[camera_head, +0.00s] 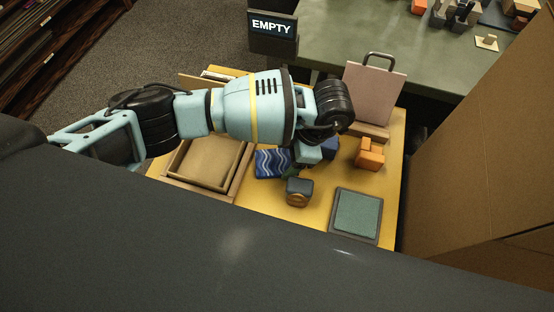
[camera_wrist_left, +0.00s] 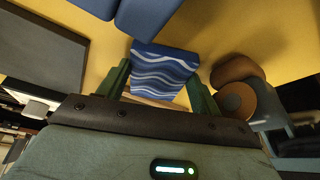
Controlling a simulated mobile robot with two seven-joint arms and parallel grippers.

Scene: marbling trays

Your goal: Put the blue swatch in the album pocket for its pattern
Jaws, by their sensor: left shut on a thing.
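The blue swatch (camera_head: 271,163) is a small flat piece with white wavy lines, and it shows at the middle of the head view. In the left wrist view the swatch (camera_wrist_left: 163,72) sits between the two green fingers. My left gripper (camera_head: 291,172) is shut on it; the arm and wrist hide part of the fingers in the head view. Whether the swatch touches the table I cannot tell. I cannot make out an album pocket in either view. My right gripper is not in view.
A pinkish board with a handle (camera_head: 374,92) stands behind. A sign (camera_head: 272,27) reads EMPTY.

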